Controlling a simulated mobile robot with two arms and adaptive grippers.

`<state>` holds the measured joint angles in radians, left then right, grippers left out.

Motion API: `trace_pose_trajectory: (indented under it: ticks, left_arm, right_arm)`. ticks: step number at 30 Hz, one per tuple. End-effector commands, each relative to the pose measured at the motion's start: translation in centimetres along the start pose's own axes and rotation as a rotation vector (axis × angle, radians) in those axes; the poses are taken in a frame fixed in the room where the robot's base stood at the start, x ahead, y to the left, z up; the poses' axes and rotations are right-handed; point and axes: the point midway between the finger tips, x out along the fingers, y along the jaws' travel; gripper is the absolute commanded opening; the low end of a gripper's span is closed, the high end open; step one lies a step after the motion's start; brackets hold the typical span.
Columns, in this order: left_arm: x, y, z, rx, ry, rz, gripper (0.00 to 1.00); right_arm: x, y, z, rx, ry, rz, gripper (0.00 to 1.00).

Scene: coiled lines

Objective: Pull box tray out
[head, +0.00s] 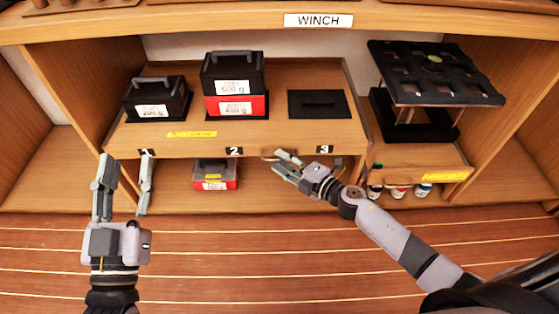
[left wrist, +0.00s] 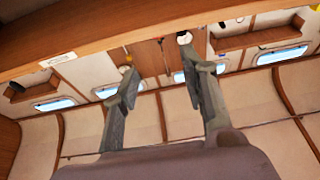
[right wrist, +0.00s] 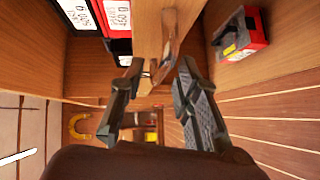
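The box tray (head: 180,139) is a wooden shelf tray with slots marked 1, 2 and 3. A black box (head: 152,108) sits at 1, and a black box (head: 232,86) is stacked on a red box (head: 240,106) at 2. A flat black plate (head: 335,111) lies at 3. My right gripper (head: 283,165) is at the tray's front edge between labels 2 and 3. In the right wrist view its open fingers (right wrist: 161,72) have a wooden handle (right wrist: 166,48) between their tips; contact is unclear. My left gripper (head: 125,162) is open and empty near the tray's left front corner.
A red box (head: 215,183) stands on the lower shelf under the tray. To the right, a black rack (head: 435,75) stands on another wooden tray (head: 410,160), with several small bottles (head: 398,190) below it. The slatted floor (head: 220,265) in front is clear.

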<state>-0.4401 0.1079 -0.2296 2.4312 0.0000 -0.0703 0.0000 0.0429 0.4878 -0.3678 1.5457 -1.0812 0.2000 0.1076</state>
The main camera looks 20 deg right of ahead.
Motion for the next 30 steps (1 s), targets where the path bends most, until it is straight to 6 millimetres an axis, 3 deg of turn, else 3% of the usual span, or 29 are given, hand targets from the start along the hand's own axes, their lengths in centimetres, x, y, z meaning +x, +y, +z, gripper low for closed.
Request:
trace_pose_trajectory:
  ticks: [6, 15, 28, 30]
  left_arm:
    - [0.0, 0.2, -1.2, -0.003, 0.067, 0.003, 0.40]
    - [0.0, 0.2, -1.3, -0.003, 0.073, 0.004, 0.40]
    - [0.0, 0.2, -1.3, -0.003, 0.071, 0.004, 0.40]
    - [0.0, 0.2, -1.2, -0.003, 0.071, 0.004, 0.40]
  right_arm:
    - [1.7, -0.1, 0.0, -0.001, 0.000, -0.001, 0.30]
    - [1.8, 0.0, 0.0, 0.000, 0.000, -0.001, 0.29]
    - [1.8, 0.0, 0.0, 0.000, 0.000, -0.001, 0.00]
    - [1.8, 0.0, 0.0, 0.000, 0.000, -0.001, 0.00]
